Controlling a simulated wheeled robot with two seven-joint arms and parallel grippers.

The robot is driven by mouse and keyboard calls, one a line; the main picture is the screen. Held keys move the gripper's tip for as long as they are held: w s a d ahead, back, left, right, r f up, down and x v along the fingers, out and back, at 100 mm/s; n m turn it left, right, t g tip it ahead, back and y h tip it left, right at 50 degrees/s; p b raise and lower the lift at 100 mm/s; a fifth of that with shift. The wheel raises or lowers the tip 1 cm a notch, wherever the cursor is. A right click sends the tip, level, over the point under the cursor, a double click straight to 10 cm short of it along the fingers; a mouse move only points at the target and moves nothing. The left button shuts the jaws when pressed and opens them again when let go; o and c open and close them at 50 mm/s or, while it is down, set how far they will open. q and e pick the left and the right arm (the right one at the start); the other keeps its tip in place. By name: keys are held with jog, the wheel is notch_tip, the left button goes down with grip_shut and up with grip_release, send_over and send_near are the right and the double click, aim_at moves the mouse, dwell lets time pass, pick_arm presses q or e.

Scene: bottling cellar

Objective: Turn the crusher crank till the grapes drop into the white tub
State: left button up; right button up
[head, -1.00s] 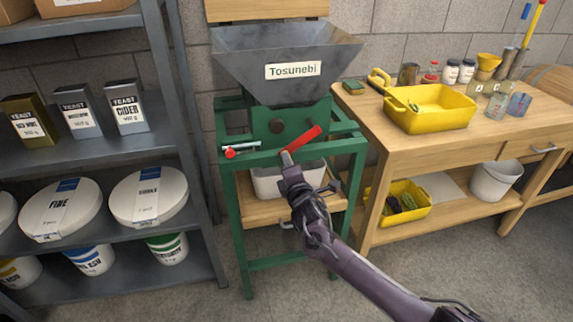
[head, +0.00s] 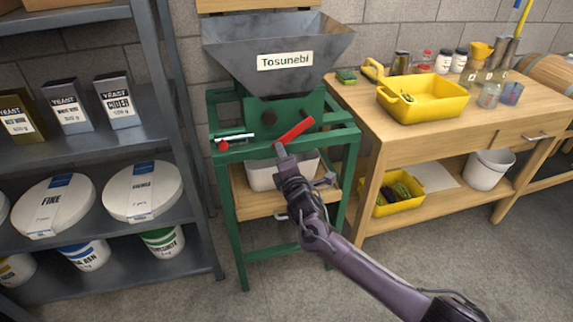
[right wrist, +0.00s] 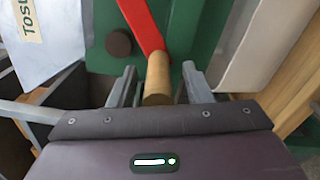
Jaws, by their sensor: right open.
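The crusher has a grey metal hopper (head: 232,48) labelled "Tosunebi" on a green stand (head: 345,140). Its red crank arm (head: 297,130) slants on the front; in the right wrist view the red arm (right wrist: 142,24) ends in a wooden handle (right wrist: 158,72). My right gripper (head: 281,150) is at the handle's end of the crank. In the right wrist view the open fingers of the right gripper (right wrist: 158,88) stand on either side of the handle, with gaps showing. The white tub (head: 262,180) sits under the crusher, partly hidden by my arm. No grapes are visible. My left gripper is out of view.
A red-ended rod (head: 236,138) lies at the stand's left. A grey shelf rack (head: 165,92) stands close on the left. A wooden workbench (head: 365,118) with a yellow basin (head: 425,108) stands close on the right. The floor in front is clear.

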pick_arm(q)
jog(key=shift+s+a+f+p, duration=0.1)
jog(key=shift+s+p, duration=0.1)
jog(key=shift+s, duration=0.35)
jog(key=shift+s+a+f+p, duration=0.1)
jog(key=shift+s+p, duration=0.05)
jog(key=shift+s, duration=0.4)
pick_arm(e)
jog(key=v, duration=0.7)
jog(key=shift+s, duration=0.15)
